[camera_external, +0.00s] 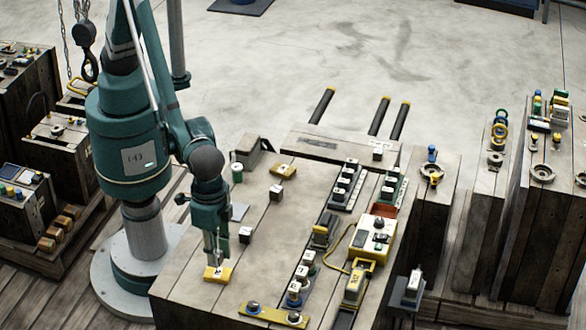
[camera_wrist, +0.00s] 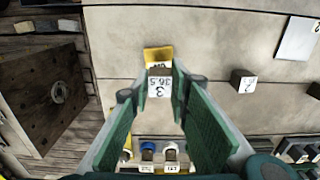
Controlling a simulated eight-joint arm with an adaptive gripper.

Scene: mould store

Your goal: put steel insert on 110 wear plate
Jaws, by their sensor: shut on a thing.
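My gripper (camera_external: 216,258) points down at the front left of the wooden table. In the wrist view its green-padded fingers (camera_wrist: 160,92) are shut on a small block with a white label (camera_wrist: 159,88), which I take for the steel insert. The label seems to read 3 and 36.5. A yellow plate (camera_external: 222,275) lies right under the fingertips, and it also shows just beyond the block in the wrist view (camera_wrist: 158,56). I cannot tell whether block and plate touch. Another yellow plate (camera_external: 283,171) lies farther back. I cannot read 110 on either.
A small dark labelled block (camera_external: 245,235) and a pale flat plate (camera_external: 238,212) lie near my gripper. A yellow strip with round pieces (camera_external: 273,314) is at the front edge. Racks of labelled pieces (camera_external: 345,185) and a yellow-and-white device (camera_external: 374,238) fill the right side. The table's middle is mostly clear.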

